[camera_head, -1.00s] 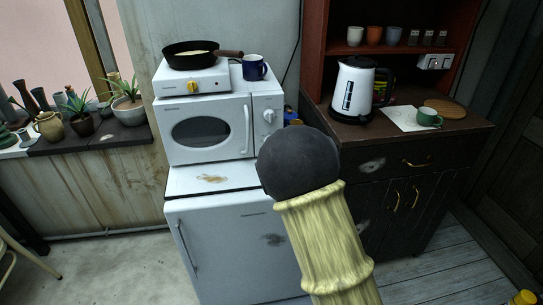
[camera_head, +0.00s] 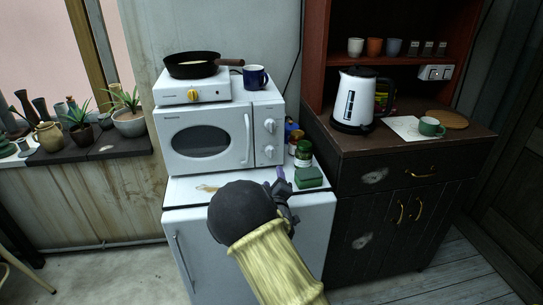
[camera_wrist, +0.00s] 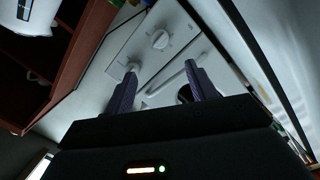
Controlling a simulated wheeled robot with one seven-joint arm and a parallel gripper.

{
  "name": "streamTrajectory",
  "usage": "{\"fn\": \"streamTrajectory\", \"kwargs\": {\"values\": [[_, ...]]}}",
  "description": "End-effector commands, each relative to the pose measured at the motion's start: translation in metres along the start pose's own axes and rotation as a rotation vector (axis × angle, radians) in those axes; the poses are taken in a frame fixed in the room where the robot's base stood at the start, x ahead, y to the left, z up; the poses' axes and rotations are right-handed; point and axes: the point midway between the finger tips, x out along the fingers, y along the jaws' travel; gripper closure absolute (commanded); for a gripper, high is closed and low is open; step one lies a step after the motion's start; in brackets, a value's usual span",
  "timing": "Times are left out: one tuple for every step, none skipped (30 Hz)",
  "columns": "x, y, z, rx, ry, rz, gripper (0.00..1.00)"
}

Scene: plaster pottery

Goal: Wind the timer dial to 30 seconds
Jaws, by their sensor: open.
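A white microwave (camera_head: 208,137) stands on a small white fridge. Two round white dials, an upper dial (camera_head: 270,126) and a lower dial (camera_head: 268,152), sit on its right-hand panel. I cannot read their markings or tell which is the timer. My gripper (camera_head: 283,180) is in front of the microwave, below the lower dial and apart from both. In the wrist view my gripper (camera_wrist: 160,70) shows two purple-grey fingers spread apart with nothing between them. One dial (camera_wrist: 161,39) shows beyond the gap; the other (camera_wrist: 132,65) is partly hidden at the left fingertip.
A green sponge (camera_head: 308,177) and jars (camera_head: 303,153) stand on the fridge top (camera_head: 180,190) just right of my gripper. The microwave's door handle (camera_head: 247,138) is left of the dials. A hotplate (camera_head: 192,90) with a pan and a blue mug (camera_head: 255,77) are on top.

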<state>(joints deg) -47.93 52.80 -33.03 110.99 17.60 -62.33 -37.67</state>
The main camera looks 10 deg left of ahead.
Motion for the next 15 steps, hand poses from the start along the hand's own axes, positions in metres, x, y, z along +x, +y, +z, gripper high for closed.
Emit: {"fn": "streamTrajectory", "kwargs": {"values": [[0.008, 0.001, -0.001, 0.0, 0.002, 0.002, 0.44], [0.012, 0.001, -0.001, 0.0, 0.002, 0.001, 0.44], [0.018, 0.0, 0.0, 0.0, 0.001, 0.001, 0.44], [0.023, 0.001, 0.0, 0.0, 0.001, 0.002, 0.44], [0.027, 0.001, 0.0, 0.0, 0.001, 0.002, 0.44], [0.033, 0.001, 0.0, 0.0, 0.001, 0.001, 0.44], [0.036, 0.0, -0.001, 0.0, 0.002, 0.0, 0.44], [0.041, 0.0, -0.002, 0.0, 0.003, 0.0, 0.44], [0.046, -0.001, -0.002, 0.0, 0.003, -0.001, 0.44], [0.05, -0.001, -0.003, 0.0, 0.004, -0.001, 0.44], [0.054, -0.001, -0.003, 0.0, 0.005, -0.001, 0.44], [0.059, -0.002, -0.003, -0.001, 0.004, -0.003, 0.44], [0.063, -0.002, -0.004, 0.0, 0.006, -0.002, 0.44], [0.067, -0.002, -0.004, 0.0, 0.006, -0.003, 0.44], [0.072, -0.003, -0.004, 0.0, 0.006, -0.003, 0.44]]}}
